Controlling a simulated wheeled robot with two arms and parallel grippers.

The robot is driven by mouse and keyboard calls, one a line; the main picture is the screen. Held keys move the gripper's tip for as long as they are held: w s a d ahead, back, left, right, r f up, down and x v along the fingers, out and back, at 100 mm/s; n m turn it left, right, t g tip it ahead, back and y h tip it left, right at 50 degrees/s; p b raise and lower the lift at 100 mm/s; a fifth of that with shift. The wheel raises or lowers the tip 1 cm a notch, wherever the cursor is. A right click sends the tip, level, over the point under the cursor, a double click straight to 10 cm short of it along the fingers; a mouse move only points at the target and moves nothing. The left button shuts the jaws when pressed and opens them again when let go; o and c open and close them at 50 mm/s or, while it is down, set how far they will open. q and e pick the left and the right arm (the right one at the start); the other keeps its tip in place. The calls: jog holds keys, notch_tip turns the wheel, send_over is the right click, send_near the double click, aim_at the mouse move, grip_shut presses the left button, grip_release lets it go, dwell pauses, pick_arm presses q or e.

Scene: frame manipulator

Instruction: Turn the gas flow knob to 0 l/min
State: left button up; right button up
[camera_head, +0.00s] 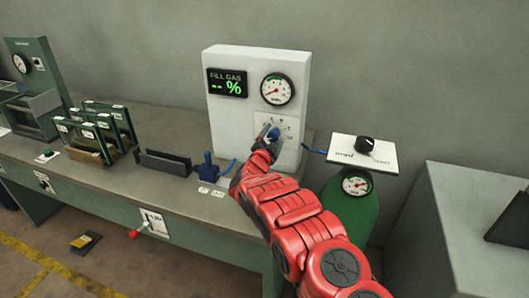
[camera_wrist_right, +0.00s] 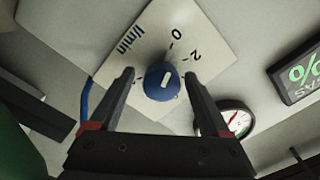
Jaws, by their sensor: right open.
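The blue gas flow knob (camera_wrist_right: 161,83) sits on a white scale plate (camera_wrist_right: 190,25) marked "0", "2" and "l/min". In the head view the knob (camera_head: 273,134) is partly hidden by my right gripper (camera_head: 268,136). In the wrist view my right gripper (camera_wrist_right: 160,90) is open, with one finger on each side of the knob. Gaps show between the fingers and the knob. A white pointer line shows on the knob's face. My left gripper is in neither view.
The white panel (camera_head: 225,120) carries a green display (camera_head: 227,83) and a round gauge (camera_head: 277,89). A blue nozzle (camera_head: 208,167) stands on the bench at its left. A black-knobbed box (camera_head: 345,147) and a green cylinder (camera_head: 362,212) are at the right.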

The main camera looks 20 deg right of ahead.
jog(key=shift+s+a, duration=0.3)
jog(key=shift+v, duration=0.9)
jog(key=s+a+r+p, duration=0.1)
jog(key=s+p, duration=0.1)
jog(key=p, duration=0.2)
jog(key=shift+r+p, duration=0.15)
jog(key=shift+p, duration=0.2)
jog(key=p, duration=0.6)
send_near(273, 135)
jog(key=v, duration=0.5)
jog(key=shift+s+a+f, duration=0.4)
jog(key=shift+f, duration=0.15)
jog(key=shift+a+f, duration=0.1)
